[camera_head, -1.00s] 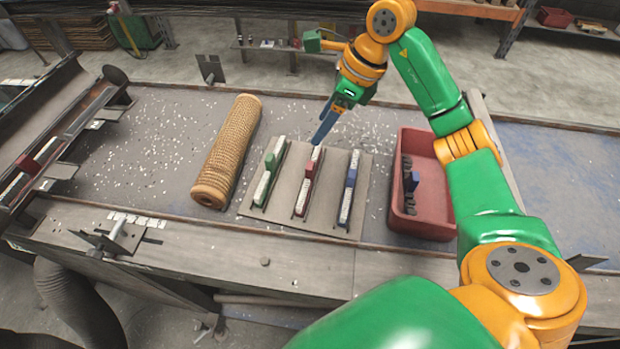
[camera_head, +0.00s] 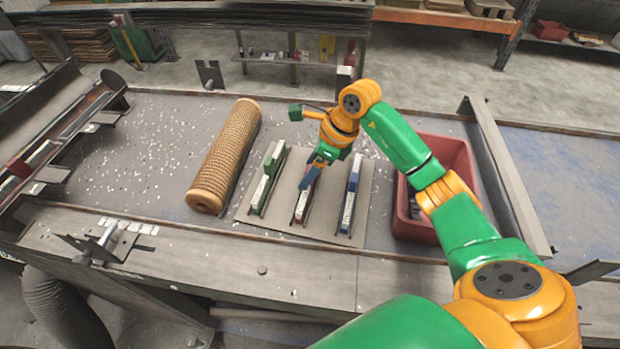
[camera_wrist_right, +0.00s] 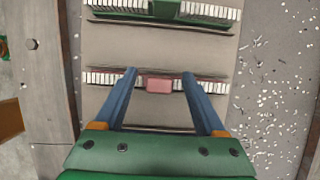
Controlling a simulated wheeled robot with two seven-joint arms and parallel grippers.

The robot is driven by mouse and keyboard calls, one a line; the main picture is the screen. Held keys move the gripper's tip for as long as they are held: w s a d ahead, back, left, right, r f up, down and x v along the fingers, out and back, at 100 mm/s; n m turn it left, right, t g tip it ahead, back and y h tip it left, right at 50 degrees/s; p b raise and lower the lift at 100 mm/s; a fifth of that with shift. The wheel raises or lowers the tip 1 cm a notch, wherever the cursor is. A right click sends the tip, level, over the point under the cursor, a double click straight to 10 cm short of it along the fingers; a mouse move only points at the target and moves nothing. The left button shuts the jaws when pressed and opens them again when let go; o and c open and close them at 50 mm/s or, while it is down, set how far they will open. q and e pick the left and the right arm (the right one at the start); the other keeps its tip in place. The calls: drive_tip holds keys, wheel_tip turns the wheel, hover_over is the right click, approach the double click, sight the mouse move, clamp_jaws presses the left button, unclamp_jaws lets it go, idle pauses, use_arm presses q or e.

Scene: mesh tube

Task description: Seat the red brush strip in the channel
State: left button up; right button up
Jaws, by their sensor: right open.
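The red brush strip (camera_head: 302,207), with white bristles, lies in the middle of three strips on a grey board (camera_head: 328,224). My right gripper (camera_head: 307,184) is over its middle or far part and hides some of it. In the right wrist view the strip's red block (camera_wrist_right: 159,85) shows between the two blue fingers of the gripper (camera_wrist_right: 158,76). The fingers are apart, one on each side of the block, and hold nothing. A long slotted rail (camera_head: 40,160) with a dark red block (camera_head: 18,167) stands at the far left; I cannot tell if it is the channel. My left gripper is not in view.
A green strip (camera_head: 266,181) lies left of the red one and a blue strip (camera_head: 350,190) right of it. A tan mesh-like roller (camera_head: 226,155) lies further left. A red bin (camera_head: 462,160) stands at right, partly behind my arm. White bits litter the table.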

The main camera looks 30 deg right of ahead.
clamp_jaws()
drive_tip(key=shift+r, duration=0.1)
